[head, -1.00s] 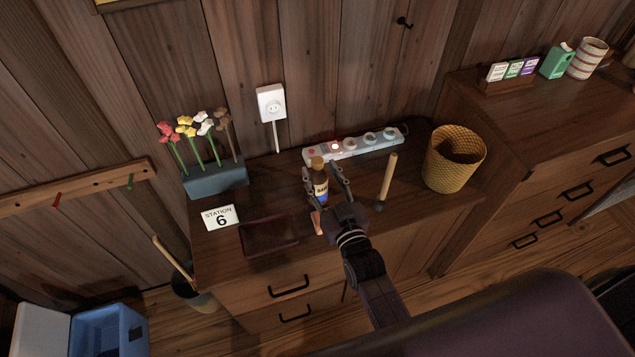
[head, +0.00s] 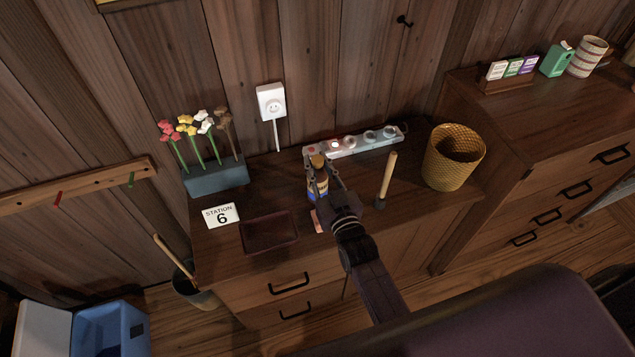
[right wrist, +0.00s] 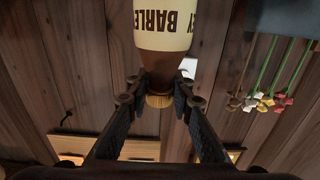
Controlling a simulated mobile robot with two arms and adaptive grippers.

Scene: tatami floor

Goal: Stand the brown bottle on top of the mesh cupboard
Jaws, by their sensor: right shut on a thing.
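The brown bottle (head: 318,188) has a tan cap and a pale label with a blue part. It is upright over the wooden cabinet, in front of the power strip. My right gripper (head: 324,173) is shut on it. In the right wrist view the bottle (right wrist: 162,62) shows neck and cap between the fingertips (right wrist: 158,82), with "BARLEY" on its label upside down. The bottle's base is partly hidden, so I cannot tell whether it touches the cabinet top. I cannot make out a mesh cupboard in these views. My left gripper is out of view.
On the cabinet (head: 225,262) are a flower block (head: 215,178), a station 6 card (head: 221,215), a dark red tray (head: 268,235), a power strip (head: 355,144), an upright wooden-handled tool (head: 387,178) and a yellow woven basket (head: 453,158). A higher cabinet (head: 560,105) stands right.

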